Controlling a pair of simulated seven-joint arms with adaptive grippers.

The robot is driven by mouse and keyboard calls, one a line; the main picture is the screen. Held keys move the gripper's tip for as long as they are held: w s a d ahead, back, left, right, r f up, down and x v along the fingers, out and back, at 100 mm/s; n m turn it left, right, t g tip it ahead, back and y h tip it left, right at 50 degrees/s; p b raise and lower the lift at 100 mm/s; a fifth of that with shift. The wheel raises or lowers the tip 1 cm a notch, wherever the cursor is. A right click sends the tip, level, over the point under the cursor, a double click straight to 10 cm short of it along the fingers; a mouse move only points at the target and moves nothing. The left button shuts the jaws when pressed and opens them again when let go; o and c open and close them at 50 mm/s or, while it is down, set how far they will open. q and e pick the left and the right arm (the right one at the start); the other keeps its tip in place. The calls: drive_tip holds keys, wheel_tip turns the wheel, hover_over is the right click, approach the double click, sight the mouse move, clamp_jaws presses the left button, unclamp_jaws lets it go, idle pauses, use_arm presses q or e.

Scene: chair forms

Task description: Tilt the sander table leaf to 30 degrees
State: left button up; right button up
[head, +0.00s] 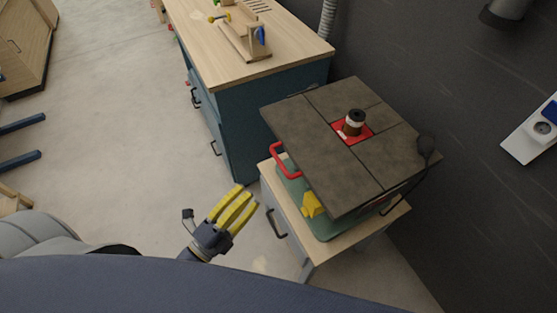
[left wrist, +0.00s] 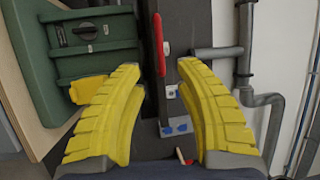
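The sander table (head: 315,150) is a dark slab split by seams, over a green base (head: 326,228). It looks flat; I cannot read its angle. A spindle (head: 354,122) stands in a red insert in the slab. A red handle (head: 283,162) is on the slab's left edge. My left gripper (head: 243,196), with yellow fingers, is in front and to the left of the slab, apart from it. In the left wrist view the fingers (left wrist: 161,67) are spread and empty, with the red handle (left wrist: 158,35) beyond them and the green base (left wrist: 97,35) at left. My right gripper is not seen.
The sander stands on a wooden-topped cabinet (head: 268,176). A blue workbench (head: 255,110) with tools on its top stands behind, to the left. A black lamp or hose (head: 426,146) is at the slab's right corner. A dark wall is at right.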

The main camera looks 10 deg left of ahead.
sight(278, 160)
use_arm(q)
drive_tip(key=x, duration=1.2)
drive_tip(key=shift+w+d+r, duration=0.1)
drive_tip(key=shift+w+d, duration=0.15)
drive_tip(key=shift+w, duration=0.05)
clamp_jaws()
